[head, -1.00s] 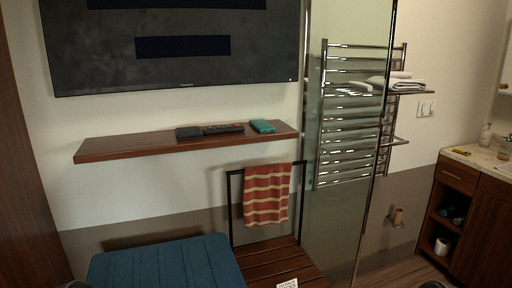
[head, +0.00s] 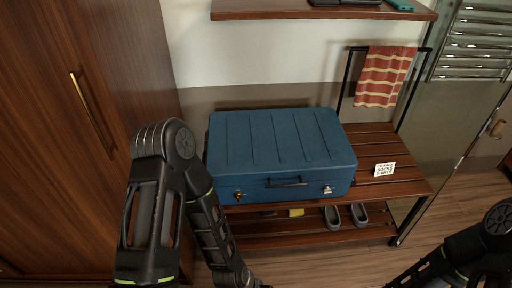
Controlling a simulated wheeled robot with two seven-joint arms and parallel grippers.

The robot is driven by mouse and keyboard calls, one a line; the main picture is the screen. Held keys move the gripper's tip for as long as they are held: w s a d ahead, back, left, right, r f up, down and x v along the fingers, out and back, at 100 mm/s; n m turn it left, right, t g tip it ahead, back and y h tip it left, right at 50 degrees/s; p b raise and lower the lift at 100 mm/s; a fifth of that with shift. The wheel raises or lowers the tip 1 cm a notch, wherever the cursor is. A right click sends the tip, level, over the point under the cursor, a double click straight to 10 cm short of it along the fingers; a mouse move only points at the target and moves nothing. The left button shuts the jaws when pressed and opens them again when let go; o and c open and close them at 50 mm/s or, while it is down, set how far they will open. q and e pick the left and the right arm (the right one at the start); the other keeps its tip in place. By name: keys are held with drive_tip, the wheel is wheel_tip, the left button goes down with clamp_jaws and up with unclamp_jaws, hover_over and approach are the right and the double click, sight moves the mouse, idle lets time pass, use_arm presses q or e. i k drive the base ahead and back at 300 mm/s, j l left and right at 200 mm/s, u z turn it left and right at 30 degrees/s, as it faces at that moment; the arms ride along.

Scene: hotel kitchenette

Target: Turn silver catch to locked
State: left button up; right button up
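A blue suitcase (head: 270,140) lies flat and closed on the slatted wooden luggage bench (head: 400,178). Its front face has a dark handle (head: 286,182) in the middle. The silver catch (head: 327,189) is on the front face to the right of the handle; it is too small here to tell its position. A brass-coloured catch (head: 239,196) is to the left of the handle. My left arm stands in front of the suitcase's left end and my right arm is at the bottom right corner. Both grippers are outside the picture.
A card with writing (head: 384,169) lies on the bench right of the suitcase. Grey slippers (head: 345,215) and a small yellow item (head: 296,212) are on the lower shelf. A striped towel (head: 384,77) hangs behind. A wooden wardrobe (head: 60,150) is at left.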

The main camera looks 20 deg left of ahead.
sight(327, 190)
drive_tip(key=k+j, duration=0.1)
drive_tip(key=j, duration=0.35)
drive_tip(key=k+j+z, duration=0.1)
drive_tip(key=j, duration=0.3)
drive_tip(key=k+j, duration=0.15)
drive_tip(key=j, duration=0.3)
drive_tip(key=k+j+z, duration=0.15)
drive_tip(key=j, duration=0.25)
drive_tip(key=i, duration=0.05)
